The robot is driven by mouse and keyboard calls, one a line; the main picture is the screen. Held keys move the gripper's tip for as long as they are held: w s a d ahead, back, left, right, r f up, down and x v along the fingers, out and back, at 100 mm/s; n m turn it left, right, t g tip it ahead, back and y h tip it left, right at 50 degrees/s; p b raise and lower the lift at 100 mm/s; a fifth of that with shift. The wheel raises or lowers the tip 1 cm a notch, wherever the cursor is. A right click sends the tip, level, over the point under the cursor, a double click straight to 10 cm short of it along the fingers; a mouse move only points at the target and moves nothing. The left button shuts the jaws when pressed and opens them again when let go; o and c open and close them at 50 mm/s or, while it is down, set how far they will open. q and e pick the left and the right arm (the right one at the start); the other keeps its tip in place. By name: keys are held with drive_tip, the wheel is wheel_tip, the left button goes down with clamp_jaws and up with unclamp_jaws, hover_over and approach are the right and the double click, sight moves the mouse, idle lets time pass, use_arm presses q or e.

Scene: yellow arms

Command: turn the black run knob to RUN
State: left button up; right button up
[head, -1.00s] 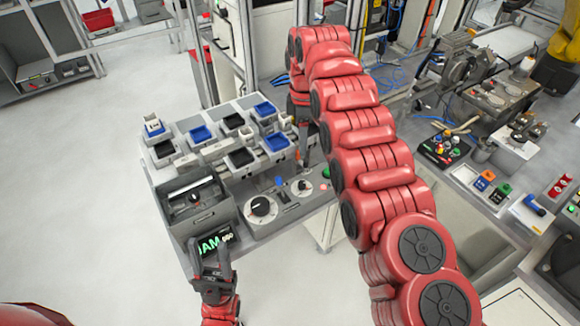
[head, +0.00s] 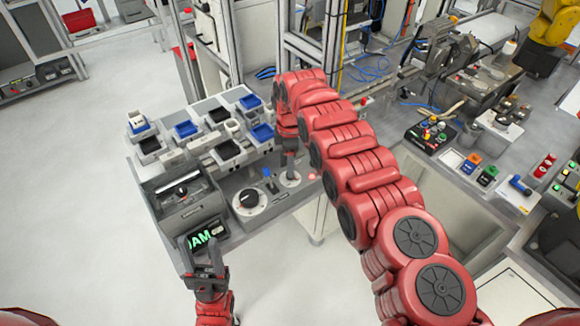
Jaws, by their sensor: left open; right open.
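The control panel (head: 268,213) at the front of the bench carries a large white dial with a black knob (head: 249,198). A smaller white dial (head: 291,180) lies to its right, with a blue lever (head: 267,173) between and behind them. I cannot read the dial labels. My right gripper (head: 290,174) points down over the smaller dial and partly hides it; it is open, and contact cannot be told. My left gripper (head: 203,243) is open and empty, fingers up, in front of a small screen (head: 207,235) showing green "JAM" letters.
A grey box (head: 183,195) with an open top stands left of the black knob. Several blue and black bins (head: 187,129) fill the bench behind. My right arm crosses the middle of the view. Clear floor (head: 75,210) lies left.

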wheel_tip(320, 180, down, 3)
drive_tip(key=shift+a+f+b, duration=0.1)
drive_tip(key=shift+f+b, duration=0.1)
drive_tip(key=shift+b, duration=0.4)
drive_tip(key=shift+f, duration=0.4)
drive_tip(key=shift+r, duration=0.1)
clamp_jaws()
